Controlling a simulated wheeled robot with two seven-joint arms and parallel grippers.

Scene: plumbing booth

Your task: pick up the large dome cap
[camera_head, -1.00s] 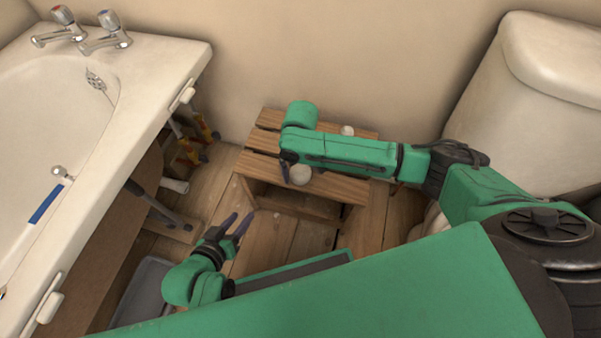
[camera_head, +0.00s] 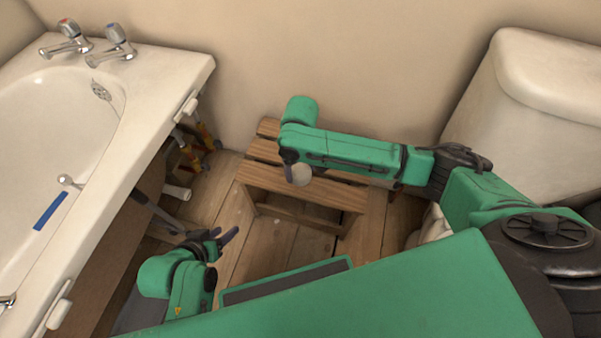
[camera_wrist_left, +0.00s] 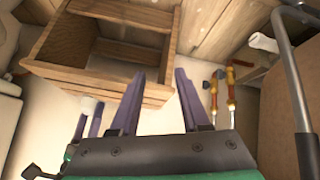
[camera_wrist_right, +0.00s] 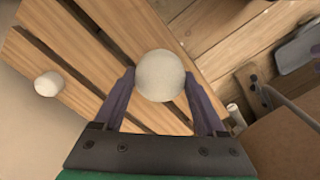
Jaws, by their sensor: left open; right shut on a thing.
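The large dome cap (camera_head: 299,175) is a pale, round cap in my right gripper (camera_head: 293,166). In the right wrist view, the cap (camera_wrist_right: 160,76) sits between the two purple fingertips, which close on its sides. It appears to be over the wooden slatted crate (camera_head: 330,190); any gap to the slats is hard to judge. My left gripper (camera_head: 229,238) is open and empty, in front of and left of the crate. In the left wrist view, its fingers (camera_wrist_left: 160,82) are apart. My right forearm hides part of the crate top in the head view.
A smaller white cap (camera_wrist_right: 48,84) lies on the crate slats. The bathtub (camera_head: 150,110) stands left, with orange-handled tools (camera_head: 195,150) and a white pipe (camera_head: 177,190) near it. The toilet (camera_head: 540,110) stands right. Floorboards in front of the crate are partly clear.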

